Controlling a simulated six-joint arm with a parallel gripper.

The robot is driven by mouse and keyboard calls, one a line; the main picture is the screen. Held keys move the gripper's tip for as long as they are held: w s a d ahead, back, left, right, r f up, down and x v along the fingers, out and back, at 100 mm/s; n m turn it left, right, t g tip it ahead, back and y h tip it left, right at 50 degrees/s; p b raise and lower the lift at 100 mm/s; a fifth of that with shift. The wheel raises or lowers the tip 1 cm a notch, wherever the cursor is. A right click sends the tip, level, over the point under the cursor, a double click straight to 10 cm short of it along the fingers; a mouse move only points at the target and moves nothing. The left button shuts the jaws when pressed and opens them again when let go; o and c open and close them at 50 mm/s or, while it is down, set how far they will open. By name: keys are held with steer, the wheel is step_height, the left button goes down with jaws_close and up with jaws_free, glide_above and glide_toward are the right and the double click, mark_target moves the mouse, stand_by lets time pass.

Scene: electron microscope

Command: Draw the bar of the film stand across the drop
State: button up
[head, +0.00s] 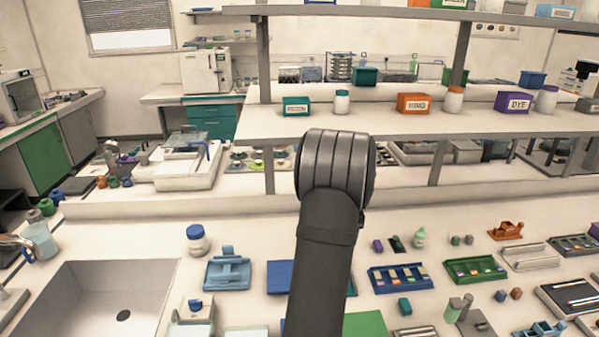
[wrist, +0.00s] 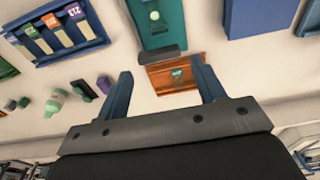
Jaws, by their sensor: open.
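In the wrist view a long teal-green plate (wrist: 143,33), apparently the film stand, carries a round pale drop (wrist: 154,15). A dark grey bar (wrist: 162,54) crosses the plate's end on the gripper side of the drop, apart from it. My gripper (wrist: 162,70) is open and empty, with one blue finger to each side of the bar in the picture. I cannot tell how high the fingers are above it. An orange block (wrist: 173,78) with a small green label shows between the fingers. In the head view my arm hides the gripper and most of this stand.
A blue tray (head: 374,287) with coloured pieces lies right of my arm; it also shows in the wrist view (wrist: 44,56). A flat blue piece (head: 279,277) and light-blue stand (head: 228,274) lie left. A shelf (head: 430,122) spans the back.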

steer(key=w+t, duration=0.1)
steer(key=w, duration=0.3)
steer(key=w+t, duration=0.1)
steer(key=w, duration=0.1)
steer(key=shift+w+d+f+t, duration=0.15)
steer(key=shift+w+d+t, duration=0.05)
steer(key=shift+d+t, duration=0.15)
steer(key=c, duration=1.1)
steer(key=shift+w+f, duration=0.2)
steer(key=shift+f, duration=0.05)
jaws_close()
steer(key=x, duration=0.9)
steer(key=shift+s+f, duration=0.15)
steer(key=shift+s, duration=1.85)
steer(key=s, duration=0.9)
steer(key=shift+s, duration=0.25)
